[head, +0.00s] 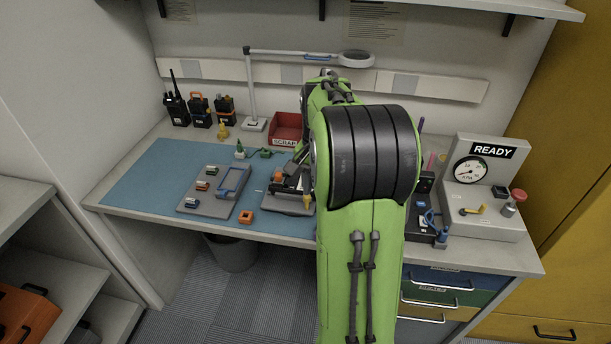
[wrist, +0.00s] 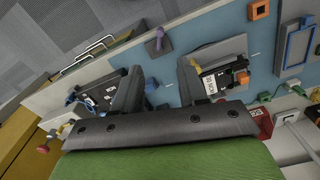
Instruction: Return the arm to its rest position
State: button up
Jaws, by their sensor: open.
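My green arm with black joint bands (head: 365,210) stretches over the workbench and covers part of its middle. My gripper (wrist: 158,85) is open, its two dark fingers apart with nothing held between them; in the head view it is mostly hidden by the arm. In the wrist view, a dark device with a white label (wrist: 210,86) lies on a grey plate (wrist: 220,53) close beside one finger. Another dark unit with blue parts (wrist: 98,98) lies beyond the other finger. Contact with either cannot be told.
The blue mat (head: 145,185) holds a grey tray with a blue frame (head: 232,182) and an orange block (head: 245,217). A red scrap bin (head: 286,128), a lamp stand (head: 252,90) and several radios (head: 200,111) stand behind. A gauge box (head: 482,180) stands right of my arm.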

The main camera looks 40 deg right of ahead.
jog(key=s+a+r+n+t+p, duration=0.1)
jog(key=s+a+r+n, duration=0.15)
jog(key=a, duration=0.25)
jog(key=s+a+r+n+t+h, duration=0.1)
jog(key=a+r+n, duration=0.15)
jog(key=a, duration=0.25)
jog(key=s+a+r+n+t+p, duration=0.1)
jog(key=s+a+r+n, duration=0.1)
jog(key=a+r, duration=0.3)
jog(key=s+a+f+n+t+y+p, duration=0.1)
jog(key=s+a+n+t, duration=0.1)
jog(key=s+a+n, duration=0.4)
jog(key=shift+s+a+f+t, duration=0.3)
jog(key=shift+s+a, duration=0.6)
jog(key=shift+s, duration=0.2)
